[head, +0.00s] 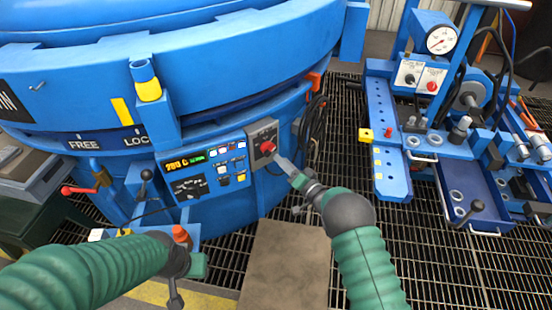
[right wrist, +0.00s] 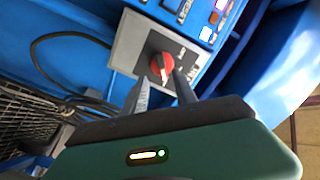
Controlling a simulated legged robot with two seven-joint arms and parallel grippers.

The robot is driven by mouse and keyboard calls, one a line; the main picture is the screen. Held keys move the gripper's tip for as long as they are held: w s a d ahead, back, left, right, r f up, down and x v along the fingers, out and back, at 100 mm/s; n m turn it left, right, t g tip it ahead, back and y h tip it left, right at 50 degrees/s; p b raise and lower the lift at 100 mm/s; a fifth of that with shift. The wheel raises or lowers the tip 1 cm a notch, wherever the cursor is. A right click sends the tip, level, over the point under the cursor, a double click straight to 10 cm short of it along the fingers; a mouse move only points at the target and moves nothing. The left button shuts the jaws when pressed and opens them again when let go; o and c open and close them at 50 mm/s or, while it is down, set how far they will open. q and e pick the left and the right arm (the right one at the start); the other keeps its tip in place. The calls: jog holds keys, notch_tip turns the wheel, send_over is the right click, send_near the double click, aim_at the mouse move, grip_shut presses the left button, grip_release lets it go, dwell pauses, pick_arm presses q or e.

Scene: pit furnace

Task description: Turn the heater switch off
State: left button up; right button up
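The heater switch is a red rotary knob (head: 267,147) on a grey plate (head: 258,136), at the right end of the blue furnace's control panel (head: 205,170). In the right wrist view the red knob (right wrist: 161,64) has a pale pointer mark, and the plate's lettering is only partly readable. My right gripper (head: 277,160) is close in front of the knob. In the right wrist view its two fingers (right wrist: 161,80) are apart, with their tips near either side of the knob; contact cannot be told. My left gripper (head: 185,270) is low at the left, its fingers mostly hidden.
The panel has a lit display (head: 178,167) and several buttons. A red-handled lever (head: 80,190) and a black-knobbed lever (head: 146,176) stand left of it. A blue machine with a gauge (head: 442,40) stands at the right. Dark grating (head: 350,130) lies between.

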aim_at(271, 153)
jog(key=x, duration=0.3)
jog(key=a+b+x, duration=0.1)
jog(key=x, duration=0.1)
jog(key=shift+s+f, duration=0.1)
jog(key=shift+s, duration=0.05)
jog(key=shift+d, duration=0.4)
jog(key=shift+c, duration=0.3)
jog(key=shift+a, duration=0.25)
grip_shut()
